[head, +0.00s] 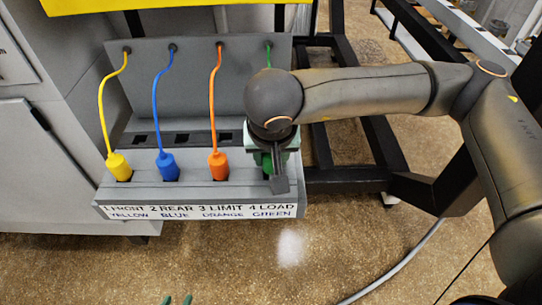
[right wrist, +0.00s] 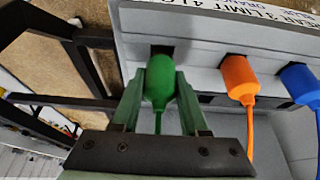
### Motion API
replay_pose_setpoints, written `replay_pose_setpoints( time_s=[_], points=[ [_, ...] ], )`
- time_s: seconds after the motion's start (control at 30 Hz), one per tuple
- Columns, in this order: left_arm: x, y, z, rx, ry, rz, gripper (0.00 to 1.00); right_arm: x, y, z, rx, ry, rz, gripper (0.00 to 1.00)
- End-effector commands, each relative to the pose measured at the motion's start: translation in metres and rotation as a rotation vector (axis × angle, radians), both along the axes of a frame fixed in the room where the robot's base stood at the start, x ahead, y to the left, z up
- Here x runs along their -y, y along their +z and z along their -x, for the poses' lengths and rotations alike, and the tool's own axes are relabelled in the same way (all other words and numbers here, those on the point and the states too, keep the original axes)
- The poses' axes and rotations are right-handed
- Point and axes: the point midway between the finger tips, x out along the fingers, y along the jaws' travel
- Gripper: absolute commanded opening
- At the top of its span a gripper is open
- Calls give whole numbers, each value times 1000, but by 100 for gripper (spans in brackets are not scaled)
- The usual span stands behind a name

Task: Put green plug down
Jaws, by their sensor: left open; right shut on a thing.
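The green plug (right wrist: 160,82) is between the two fingers of my right gripper (right wrist: 160,100), which is shut on it. Its end meets the dark socket opening in the grey panel (right wrist: 205,62); how deep it sits cannot be told. In the head view my right gripper (head: 277,165) hangs over the fourth place, above the GREEN label (head: 272,212), and mostly hides the plug. The green cord (head: 268,52) runs up to the back plate.
The yellow plug (head: 118,166), blue plug (head: 167,165) and orange plug (head: 218,164) stand in their sockets to the left, cords going up. A black frame (head: 345,178) stands to the right. The floor in front is clear apart from a grey cable (head: 396,270).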

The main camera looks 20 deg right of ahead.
Motion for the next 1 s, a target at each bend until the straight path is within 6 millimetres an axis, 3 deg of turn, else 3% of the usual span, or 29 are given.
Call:
replay_pose_setpoints(
  time_s=[0.63,0.67,0.9,1.0],
  points=[
    [4,-13,3,-13,-8,5,50,0,-17,0,2,-1,-1,0],
    [6,-9,3,-11,-11,7,50,0,-15,0,2,-1,-1,47],
    [9,-3,-1,0,-15,12,50,0,-15,0,1,-1,-1,74],
    [8,-3,-1,0,-14,11,50,0,-15,0,1,-1,-1,74]
  ],
)
